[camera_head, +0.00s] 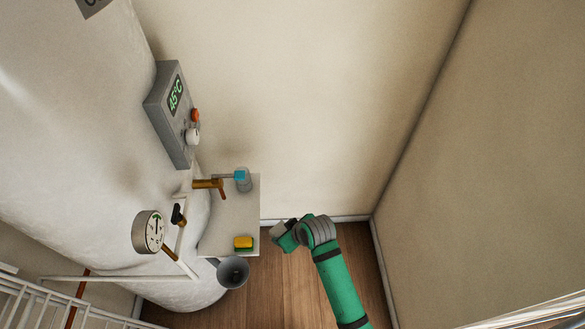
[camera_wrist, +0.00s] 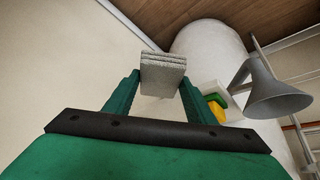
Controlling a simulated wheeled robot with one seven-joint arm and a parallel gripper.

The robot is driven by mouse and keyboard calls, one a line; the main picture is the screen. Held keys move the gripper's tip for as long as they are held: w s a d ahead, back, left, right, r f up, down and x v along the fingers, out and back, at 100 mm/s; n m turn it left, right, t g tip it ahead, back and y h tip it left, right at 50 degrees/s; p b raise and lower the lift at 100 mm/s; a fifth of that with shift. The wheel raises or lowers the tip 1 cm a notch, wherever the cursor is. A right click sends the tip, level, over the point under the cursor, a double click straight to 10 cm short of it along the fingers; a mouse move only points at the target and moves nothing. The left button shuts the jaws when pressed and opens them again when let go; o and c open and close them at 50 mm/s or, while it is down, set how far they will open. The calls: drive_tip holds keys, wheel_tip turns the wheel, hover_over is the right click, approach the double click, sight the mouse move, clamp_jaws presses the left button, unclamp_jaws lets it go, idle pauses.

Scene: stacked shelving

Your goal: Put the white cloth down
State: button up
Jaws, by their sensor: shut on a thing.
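The white cloth (camera_wrist: 163,72) is a folded, layered pale grey-white block in the wrist view. My gripper (camera_wrist: 160,88) has its two green fingers on either side of the cloth and is shut on it. In the head view my gripper (camera_head: 287,236) is at the lower middle, to the right of the white shelf (camera_head: 232,218) and apart from it. The cloth (camera_head: 279,229) shows there as a small pale patch at the gripper's end.
A yellow and green sponge (camera_head: 243,243) lies on the shelf's front part. A grey bottle with a blue top (camera_head: 243,181) stands at its back by a brass tap (camera_head: 208,184). A grey funnel (camera_head: 233,272) is at the front edge. The shelf's middle is clear.

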sight(278, 224)
drive_tip(key=w+m, duration=0.1)
drive_tip(key=w+a+m+h, duration=0.1)
drive_tip(key=w+r+m+t, duration=0.1)
drive_tip(key=m, duration=0.1)
drive_tip(key=shift+a+r+h, duration=0.1)
drive_tip(key=shift+a+h, duration=0.3)
drive_tip(key=w+m+h, duration=0.1)
drive_tip(key=w+r+m, duration=0.1)
drive_tip(key=m, duration=0.1)
drive_tip(key=shift+a+r+h, duration=0.2)
drive_tip(key=shift+h, duration=0.2)
drive_tip(key=shift+a+m, duration=0.1)
drive_tip(key=shift+m, duration=0.3)
